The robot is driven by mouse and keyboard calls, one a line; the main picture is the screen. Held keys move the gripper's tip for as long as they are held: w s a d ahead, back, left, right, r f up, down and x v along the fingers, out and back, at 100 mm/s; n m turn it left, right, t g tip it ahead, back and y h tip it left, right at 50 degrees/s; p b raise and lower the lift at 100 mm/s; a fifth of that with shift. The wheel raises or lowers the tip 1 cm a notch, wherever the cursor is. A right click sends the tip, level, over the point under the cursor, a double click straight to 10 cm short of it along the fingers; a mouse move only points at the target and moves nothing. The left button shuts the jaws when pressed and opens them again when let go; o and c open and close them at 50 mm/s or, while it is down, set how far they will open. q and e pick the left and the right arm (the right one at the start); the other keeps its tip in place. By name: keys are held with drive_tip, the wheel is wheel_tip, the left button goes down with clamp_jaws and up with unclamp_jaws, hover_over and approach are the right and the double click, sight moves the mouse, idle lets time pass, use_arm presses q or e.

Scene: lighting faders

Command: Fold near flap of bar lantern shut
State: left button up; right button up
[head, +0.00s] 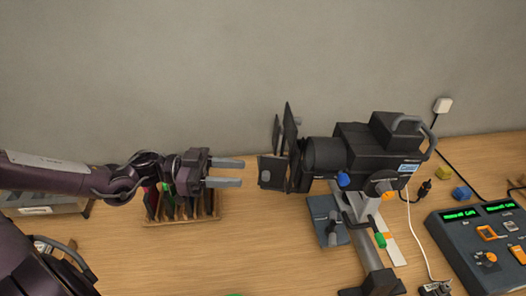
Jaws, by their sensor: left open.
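The bar lantern (360,150) is a black stage light on a grey stand, its front facing left. Dark flaps stand out around its front. The lower flap, nearest me (271,172), sticks out to the left from the front and bears a small grey tab. Other flaps (291,128) stand up behind and above it. My left gripper (229,172) is open and empty, its two grey fingers pointing right toward the near flap, with a small gap between in the picture. My right gripper is not in view.
A wooden rack of several coloured strips (181,219) sits below my left gripper. A control desk (480,240) with green displays stands at the right. Blue and yellow blocks (461,193) and cables lie behind it. The wooden table (260,250) is clear at front centre.

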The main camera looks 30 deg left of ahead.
sight(262, 174)
use_arm(q)
drive_tip(key=x, duration=0.2)
drive_tip(key=shift+d+r, duration=0.1)
drive_tip(key=shift+d, duration=0.35)
drive_tip(key=b+x, duration=0.1)
drive_tip(key=x, duration=0.2)
drive_tip(key=shift+w+d, duration=0.15)
drive_tip(key=shift+d, duration=0.2)
drive_tip(key=shift+w+d+b, duration=0.35)
drive_tip(key=shift+d+b, duration=0.05)
drive_tip(key=shift+d, duration=0.1)
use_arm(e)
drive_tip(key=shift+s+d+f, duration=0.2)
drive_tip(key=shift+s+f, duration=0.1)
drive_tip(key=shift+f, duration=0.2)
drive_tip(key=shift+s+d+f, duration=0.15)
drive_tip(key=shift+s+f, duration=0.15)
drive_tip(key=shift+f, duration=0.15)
use_arm(q)
drive_tip(key=shift+r, duration=0.1)
